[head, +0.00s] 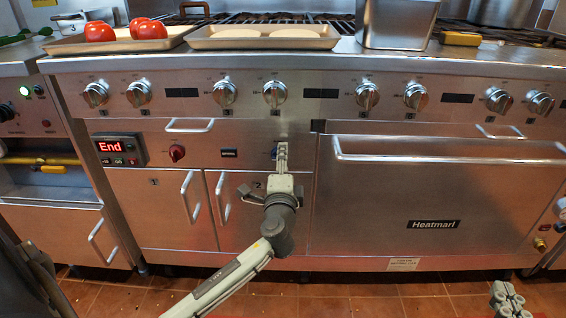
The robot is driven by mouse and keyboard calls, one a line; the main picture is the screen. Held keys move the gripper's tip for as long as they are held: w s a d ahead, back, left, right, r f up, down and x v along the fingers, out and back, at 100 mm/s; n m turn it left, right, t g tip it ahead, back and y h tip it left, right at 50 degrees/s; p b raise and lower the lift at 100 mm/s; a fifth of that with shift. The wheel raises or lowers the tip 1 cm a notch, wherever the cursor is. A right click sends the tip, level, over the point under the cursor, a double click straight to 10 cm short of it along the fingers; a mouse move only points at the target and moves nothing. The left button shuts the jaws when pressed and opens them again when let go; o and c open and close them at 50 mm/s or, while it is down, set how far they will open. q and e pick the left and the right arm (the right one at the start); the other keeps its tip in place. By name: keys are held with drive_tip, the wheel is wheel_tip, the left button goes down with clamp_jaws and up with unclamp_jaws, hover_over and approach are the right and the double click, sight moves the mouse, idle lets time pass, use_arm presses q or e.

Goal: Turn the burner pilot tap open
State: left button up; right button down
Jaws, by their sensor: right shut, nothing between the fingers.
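A small blue-and-metal tap (274,154) sits on the front panel below the row of burner knobs, right of centre-left. It looks like the burner pilot tap, but it is small and partly covered by my right gripper. My right gripper (282,150) points at the panel with its fingers shut and empty. Its fingertips are at the tap's right side; I cannot tell whether they touch it. The tap's handle angle is too small to read.
Silver burner knobs (224,92) line the panel above. A red knob (177,152) and a display reading "End" (112,147) lie left. A towel-bar handle (190,125) juts out nearby. Cupboard doors (160,205) are below, and a wide oven door (430,190) is right.

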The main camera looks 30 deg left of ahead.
use_arm(q)
drive_tip(key=shift+d, duration=0.1)
drive_tip(key=v, duration=1.2)
drive_tip(key=shift+s, duration=0.1)
